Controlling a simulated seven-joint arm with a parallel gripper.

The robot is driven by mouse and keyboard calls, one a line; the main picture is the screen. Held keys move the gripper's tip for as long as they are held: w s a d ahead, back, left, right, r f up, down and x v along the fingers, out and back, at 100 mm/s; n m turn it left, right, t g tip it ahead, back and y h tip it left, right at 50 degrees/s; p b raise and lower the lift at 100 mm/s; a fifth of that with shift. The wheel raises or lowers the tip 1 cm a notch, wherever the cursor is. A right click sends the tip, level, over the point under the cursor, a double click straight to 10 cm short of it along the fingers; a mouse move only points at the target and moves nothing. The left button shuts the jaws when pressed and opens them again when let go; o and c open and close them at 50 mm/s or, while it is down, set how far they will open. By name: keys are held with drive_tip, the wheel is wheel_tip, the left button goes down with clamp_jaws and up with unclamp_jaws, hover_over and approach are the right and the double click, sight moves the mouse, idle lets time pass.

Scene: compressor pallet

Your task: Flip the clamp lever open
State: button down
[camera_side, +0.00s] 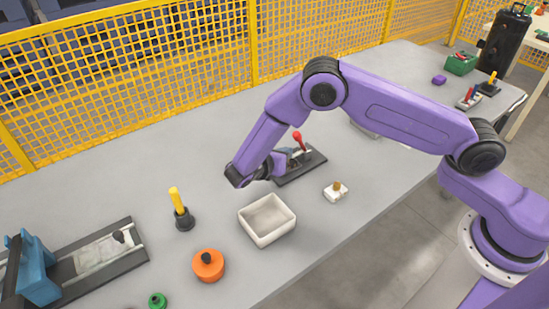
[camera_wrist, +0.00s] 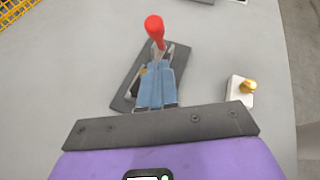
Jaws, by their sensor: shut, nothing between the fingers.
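The clamp stands on a dark base plate (camera_side: 306,167). Its lever has a red knob (camera_side: 298,137) and stands up, slightly tilted. In the wrist view the red knob (camera_wrist: 154,27) is just beyond my fingertips, and the dark base (camera_wrist: 127,92) shows partly behind them. My gripper (camera_side: 287,153) is at the clamp, low and on the left side of the lever. In the wrist view its blue-grey fingers (camera_wrist: 157,75) are together and empty, overlapping the lever's lower part. I cannot tell whether they touch it. The clamp's lower mechanism is mostly hidden.
A cream bin (camera_side: 267,220) and a white block with a brass knob (camera_side: 336,191) are near the clamp. A yellow-handled tool (camera_side: 180,208), an orange round part (camera_side: 208,265) and a blue fixture (camera_side: 38,270) stand left. Yellow fencing (camera_side: 130,70) runs behind the table.

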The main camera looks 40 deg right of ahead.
sight(296, 138)
drive_tip(key=shift+w+d+r, duration=0.35)
drive_tip(key=shift+w+d, duration=0.05)
drive_tip(key=shift+d, duration=0.3)
drive_tip(key=shift+w+d+r, duration=0.35)
drive_tip(key=shift+w+d, duration=0.05)
drive_tip(key=shift+d, duration=0.25)
drive_tip(key=shift+d+r+y, duration=0.25)
drive_tip(key=shift+d+y, duration=0.05)
drive_tip(key=shift+y, duration=0.1)
drive_tip(key=shift+d+r, duration=0.15)
drive_tip(key=shift+d, duration=0.05)
drive_tip(key=d+r+m+y, duration=0.2)
drive_tip(key=d+y, duration=0.7)
drive_tip(key=shift+d+g, duration=0.3)
drive_tip(key=shift+g, duration=0.1)
drive_tip(key=shift+d, duration=0.1)
